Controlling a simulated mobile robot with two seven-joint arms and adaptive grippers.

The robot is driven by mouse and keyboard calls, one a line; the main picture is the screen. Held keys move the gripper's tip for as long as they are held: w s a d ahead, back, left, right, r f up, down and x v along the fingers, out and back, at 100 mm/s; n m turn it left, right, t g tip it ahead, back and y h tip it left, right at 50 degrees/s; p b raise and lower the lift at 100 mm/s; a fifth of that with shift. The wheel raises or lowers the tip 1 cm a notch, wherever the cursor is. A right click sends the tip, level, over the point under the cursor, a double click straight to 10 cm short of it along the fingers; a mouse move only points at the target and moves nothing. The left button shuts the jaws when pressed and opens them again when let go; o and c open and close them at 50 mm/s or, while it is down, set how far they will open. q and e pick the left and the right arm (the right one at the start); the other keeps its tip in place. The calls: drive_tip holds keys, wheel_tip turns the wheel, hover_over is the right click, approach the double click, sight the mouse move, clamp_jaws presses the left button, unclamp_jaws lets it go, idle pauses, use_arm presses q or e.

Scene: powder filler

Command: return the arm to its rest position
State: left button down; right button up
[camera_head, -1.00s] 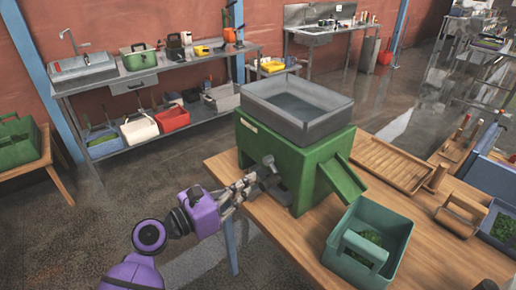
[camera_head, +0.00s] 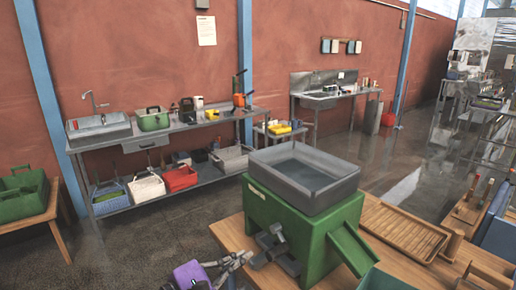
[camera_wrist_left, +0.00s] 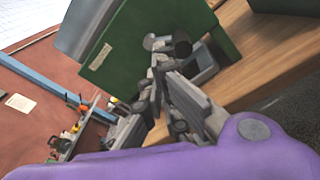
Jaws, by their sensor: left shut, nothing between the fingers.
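My left gripper (camera_head: 246,257), on a purple arm, is low in the head view, just left of the green powder filler (camera_head: 318,246). Its fingers are shut and hold nothing. They point toward the filler's grey lever and spout (camera_head: 277,243), and look close to it; whether they touch it I cannot tell. In the left wrist view the shut fingers (camera_wrist_left: 157,84) lie in front of the filler's green side (camera_wrist_left: 128,48) and beside the grey spout parts (camera_wrist_left: 190,55). My right gripper is not in view.
The filler, with its grey hopper (camera_head: 302,196), stands on a wooden table (camera_head: 232,232). A slatted wooden tray (camera_head: 405,230) lies to its right. A teal-green bin (camera_head: 384,281) is cut off at the bottom edge. Open floor (camera_head: 150,250) lies left of the table.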

use_arm(q)
drive_tip(key=s+a+f+m+y, duration=0.2)
drive_tip(key=a+f+m+y, duration=0.2)
drive_tip(key=f+m, duration=0.35)
drive_tip(key=s+a+f+m+y, duration=0.2)
drive_tip(key=a+f+m+y, duration=0.3)
drive_tip(key=f, duration=0.4)
drive_tip(key=s+a+f+m+g+y, duration=0.1)
drive_tip(key=s+f+m, duration=0.3)
drive_tip(key=s+f, duration=0.4)
drive_tip(key=s+a+f+m+g+y, duration=0.1)
drive_tip(key=s+f, duration=0.7)
drive_tip(key=s, duration=0.8)
drive_tip(key=a+m+y, duration=0.1)
drive_tip(key=a+m, duration=0.1)
drive_tip(key=a, duration=0.1)
drive_tip(key=shift+f+m+g, duration=0.15)
drive_tip(key=shift+m+g, duration=0.2)
drive_tip(key=shift+g, duration=0.05)
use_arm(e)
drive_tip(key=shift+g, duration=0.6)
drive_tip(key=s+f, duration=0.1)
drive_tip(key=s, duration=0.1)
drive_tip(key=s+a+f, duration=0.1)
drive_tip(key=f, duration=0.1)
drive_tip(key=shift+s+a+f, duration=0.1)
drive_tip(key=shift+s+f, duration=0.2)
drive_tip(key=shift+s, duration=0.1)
